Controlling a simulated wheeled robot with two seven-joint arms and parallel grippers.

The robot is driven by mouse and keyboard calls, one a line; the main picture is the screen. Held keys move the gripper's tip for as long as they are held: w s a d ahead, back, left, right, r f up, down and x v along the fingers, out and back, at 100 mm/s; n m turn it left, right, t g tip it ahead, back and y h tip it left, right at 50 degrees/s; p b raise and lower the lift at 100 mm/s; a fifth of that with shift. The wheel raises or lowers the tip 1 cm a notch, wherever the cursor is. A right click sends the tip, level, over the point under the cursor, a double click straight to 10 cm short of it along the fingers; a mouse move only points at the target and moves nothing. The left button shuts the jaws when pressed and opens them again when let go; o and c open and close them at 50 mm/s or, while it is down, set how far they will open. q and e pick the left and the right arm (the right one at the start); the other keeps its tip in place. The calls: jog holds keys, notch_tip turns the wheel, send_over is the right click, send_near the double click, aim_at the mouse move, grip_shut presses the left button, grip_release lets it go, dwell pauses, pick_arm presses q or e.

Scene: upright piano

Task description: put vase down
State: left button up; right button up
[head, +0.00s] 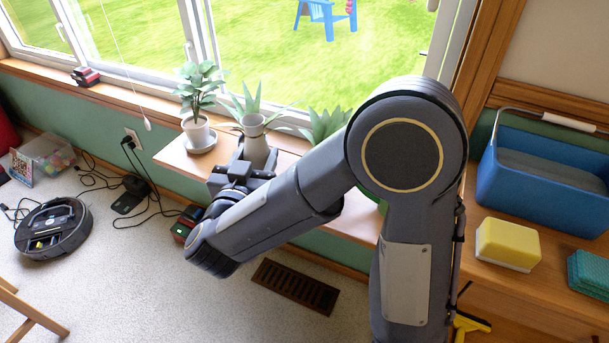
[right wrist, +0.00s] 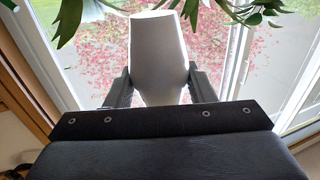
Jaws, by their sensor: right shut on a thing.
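The vase (head: 256,146) is pale grey and stands roughly upright over the wooden shelf below the window. My right gripper (head: 257,163) is shut on the vase. In the right wrist view the vase (right wrist: 158,50) sits between the two dark fingers (right wrist: 158,85). Its lower end is hidden behind the gripper in the head view, so I cannot tell whether it touches the shelf (head: 180,160). My left gripper is not in view.
A plant in a white pot (head: 197,133) stands on a saucer left of the vase. Spiky leaves (head: 325,124) show to its right, partly behind my arm. A blue caddy (head: 540,185) and yellow sponge (head: 508,243) sit at right. A robot vacuum (head: 52,228) is on the floor.

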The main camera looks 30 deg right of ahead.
jog(key=w+d+f+b, duration=0.2)
jog(key=w+f, duration=0.1)
jog(key=w+d+f+b, duration=0.2)
jog(key=w+d+f, duration=0.1)
jog(key=w+d+f+b, duration=0.2)
jog(key=w+d+f, duration=0.1)
jog(key=w, duration=0.1)
jog(key=shift+d+f, duration=0.25)
jog(key=shift+f, duration=0.1)
jog(key=f+b, duration=0.3)
jog(key=shift+w+d+f, duration=0.15)
jog(key=shift+w+f, duration=0.05)
jog(key=shift+f, duration=0.1)
jog(key=shift+r, duration=0.15)
jog(key=o, duration=1.1)
jog(key=shift+f, duration=0.2)
